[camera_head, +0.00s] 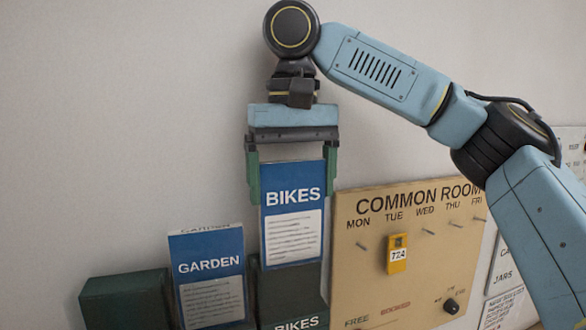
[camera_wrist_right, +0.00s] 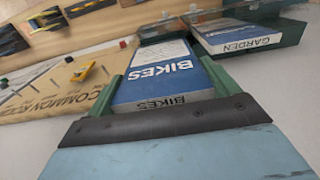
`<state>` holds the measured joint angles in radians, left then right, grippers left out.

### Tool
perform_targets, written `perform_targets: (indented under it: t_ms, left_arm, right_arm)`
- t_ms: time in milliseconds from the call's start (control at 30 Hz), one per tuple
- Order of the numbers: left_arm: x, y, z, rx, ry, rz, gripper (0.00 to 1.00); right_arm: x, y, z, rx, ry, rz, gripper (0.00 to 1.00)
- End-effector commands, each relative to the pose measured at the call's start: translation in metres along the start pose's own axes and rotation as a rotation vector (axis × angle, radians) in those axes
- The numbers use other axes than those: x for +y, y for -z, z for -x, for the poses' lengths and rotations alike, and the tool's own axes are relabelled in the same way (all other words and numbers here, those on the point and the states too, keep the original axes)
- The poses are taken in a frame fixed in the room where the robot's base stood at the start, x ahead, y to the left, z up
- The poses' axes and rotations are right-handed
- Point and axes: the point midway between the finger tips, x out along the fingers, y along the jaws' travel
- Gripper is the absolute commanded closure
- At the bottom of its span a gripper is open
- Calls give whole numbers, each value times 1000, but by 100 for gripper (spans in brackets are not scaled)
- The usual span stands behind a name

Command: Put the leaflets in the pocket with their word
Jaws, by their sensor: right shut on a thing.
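My right gripper (camera_head: 292,192) points down and is shut on the blue and white BIKES leaflets (camera_head: 293,225), one finger on each side edge. The BIKES leaflets stand upright, their lower end at the green pocket marked BIKES (camera_head: 298,323); I cannot tell how deep they sit. In the right wrist view the BIKES leaflets (camera_wrist_right: 155,75) lie between the green fingers. The GARDEN leaflets (camera_head: 207,265) stand to the left, out of the grip, and also show in the right wrist view (camera_wrist_right: 237,37). My left gripper is out of view.
A green pocket (camera_head: 125,298) at the far left shows no leaflets above its rim. A tan COMMON ROOM board (camera_head: 375,275) with pegs, a yellow tag (camera_head: 397,254) and a black knob (camera_head: 451,306) is right of the pockets. The wall above the pockets is bare.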

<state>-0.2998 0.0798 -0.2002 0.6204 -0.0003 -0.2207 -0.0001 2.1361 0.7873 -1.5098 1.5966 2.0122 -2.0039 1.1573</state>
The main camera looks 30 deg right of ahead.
Motion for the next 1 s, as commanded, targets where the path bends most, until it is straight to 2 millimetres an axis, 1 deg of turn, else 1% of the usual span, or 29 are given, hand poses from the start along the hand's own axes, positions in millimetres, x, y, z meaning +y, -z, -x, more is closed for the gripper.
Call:
perform_targets:
  t_ms: [33,100,700,1000]
  left_arm:
    - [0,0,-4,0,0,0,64]
    - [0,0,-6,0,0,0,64]
    - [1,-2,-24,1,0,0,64]
    - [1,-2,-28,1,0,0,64]
  right_arm:
    - [0,0,-6,-1,0,0,50]
    - [0,0,-12,-2,0,-1,50]
    - [0,0,-59,-2,-1,0,50]
    - [0,0,-71,-1,0,0,50]
